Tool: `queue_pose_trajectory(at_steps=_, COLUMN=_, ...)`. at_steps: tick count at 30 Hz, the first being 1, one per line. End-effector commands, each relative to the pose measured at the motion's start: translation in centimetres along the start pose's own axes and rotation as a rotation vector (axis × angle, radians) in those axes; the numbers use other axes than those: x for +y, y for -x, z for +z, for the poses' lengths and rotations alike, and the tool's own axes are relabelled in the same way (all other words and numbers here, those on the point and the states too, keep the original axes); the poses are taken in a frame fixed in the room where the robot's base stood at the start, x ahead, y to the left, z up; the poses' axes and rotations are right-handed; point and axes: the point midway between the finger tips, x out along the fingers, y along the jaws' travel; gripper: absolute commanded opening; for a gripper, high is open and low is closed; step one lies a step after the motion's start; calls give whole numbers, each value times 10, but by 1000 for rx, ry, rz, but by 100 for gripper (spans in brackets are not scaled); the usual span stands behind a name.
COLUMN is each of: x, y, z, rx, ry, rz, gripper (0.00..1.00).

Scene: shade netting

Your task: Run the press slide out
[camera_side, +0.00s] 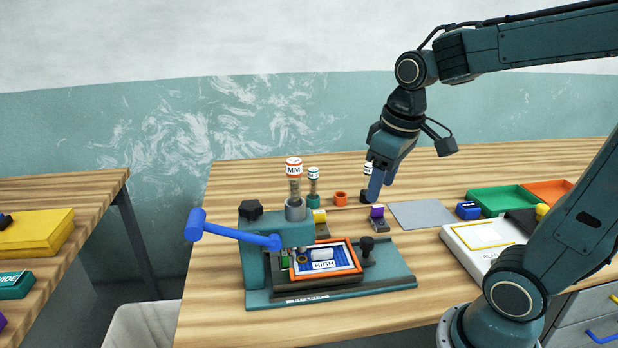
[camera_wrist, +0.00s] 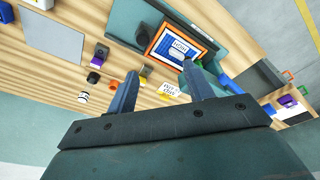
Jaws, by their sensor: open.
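The press (camera_side: 260,262) stands on the wooden table, with a teal frame, a flat teal base and a blue lever (camera_side: 232,231) reaching left. An orange-rimmed tray (camera_side: 352,266) with a blue inside and a "HIGH" label sits on the slide, its left end under the press head; it also shows in the wrist view (camera_wrist: 206,57). A black knob (camera_side: 367,243) stands at the slide's back right. My gripper (camera_side: 376,190) is open and empty, above the table behind the press; in the wrist view its two fingers (camera_wrist: 160,68) are spread apart.
A grey mat (camera_side: 425,214), a green tray (camera_side: 500,199) and a white box (camera_side: 478,244) lie right. The table's front is clear.

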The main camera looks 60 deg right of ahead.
Motion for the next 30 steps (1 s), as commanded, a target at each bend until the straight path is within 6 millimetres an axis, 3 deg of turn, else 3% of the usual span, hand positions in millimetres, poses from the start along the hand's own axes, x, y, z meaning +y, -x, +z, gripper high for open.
queue_pose_trajectory(at_steps=12, x=45, y=-42, z=-28, rx=-172, ry=-2, rz=-35, gripper=52)
queue_pose_trajectory(at_steps=30, x=50, y=-59, z=-28, rx=-191, ry=0, rz=-42, gripper=52)
